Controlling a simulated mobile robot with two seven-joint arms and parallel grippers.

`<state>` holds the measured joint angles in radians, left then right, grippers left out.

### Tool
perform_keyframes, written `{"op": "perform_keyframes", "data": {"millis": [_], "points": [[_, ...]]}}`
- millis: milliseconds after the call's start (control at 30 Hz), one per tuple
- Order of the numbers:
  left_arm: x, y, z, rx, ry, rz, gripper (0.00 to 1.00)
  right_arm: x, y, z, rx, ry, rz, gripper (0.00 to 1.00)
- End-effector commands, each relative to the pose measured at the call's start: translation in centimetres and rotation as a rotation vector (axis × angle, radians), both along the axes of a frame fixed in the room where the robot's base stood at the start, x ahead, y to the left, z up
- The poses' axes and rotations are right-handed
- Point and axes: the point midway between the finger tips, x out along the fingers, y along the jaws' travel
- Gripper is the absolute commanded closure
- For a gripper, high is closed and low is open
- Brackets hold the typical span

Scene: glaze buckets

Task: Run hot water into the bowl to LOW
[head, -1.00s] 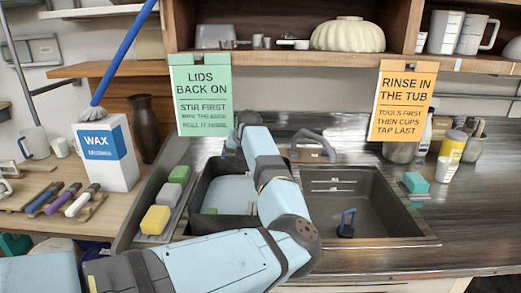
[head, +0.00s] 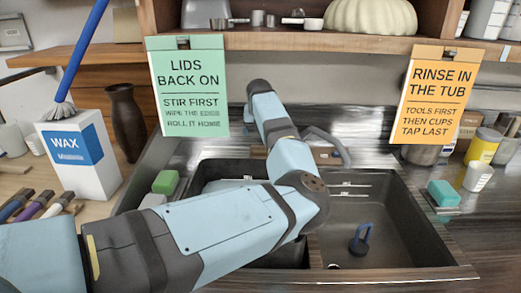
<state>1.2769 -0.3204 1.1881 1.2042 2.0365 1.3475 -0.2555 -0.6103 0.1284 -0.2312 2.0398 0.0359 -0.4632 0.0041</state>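My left arm comes in from the left, crosses over the sink and bends up towards the back wall. Its gripper is hidden behind the arm's far end. The grey tap spout (head: 332,148) curves at the back of the sink, just right of my forearm; its handles are not clear. The left basin (head: 212,168) is mostly covered by my arm, and a pale blue surface shows inside it. The right basin (head: 385,215) holds a dark blue looped object (head: 360,240), perhaps a plug. I cannot make out a bowl in the sink. My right gripper is out of view.
A green sponge block (head: 165,183) lies left of the sink. A WAX box (head: 80,155) and dark vase (head: 125,120) stand further left. A teal sponge (head: 442,194) and white cup (head: 477,177) stand right. A ribbed cream vessel (head: 372,16) sits on the shelf (head: 300,40) above.

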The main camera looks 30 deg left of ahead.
Motion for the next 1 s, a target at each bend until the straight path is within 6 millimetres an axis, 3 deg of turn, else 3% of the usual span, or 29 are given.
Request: {"op": "perform_keyframes", "data": {"millis": [300,500,700,1000], "points": [[2.1,1.5,-6.3,0.002,0.003,0.0,0.13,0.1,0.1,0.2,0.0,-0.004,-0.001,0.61],[3.3,2.1,-9.3,0.0,0.001,0.0,0.13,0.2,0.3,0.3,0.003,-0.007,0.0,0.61],[3.8,2.4,-10.7,0.0,0.0,0.001,0.13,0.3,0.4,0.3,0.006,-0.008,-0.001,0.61],[3.8,2.4,-10.9,0.0,0.0,0.001,0.13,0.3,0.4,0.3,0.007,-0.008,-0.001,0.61]]}}
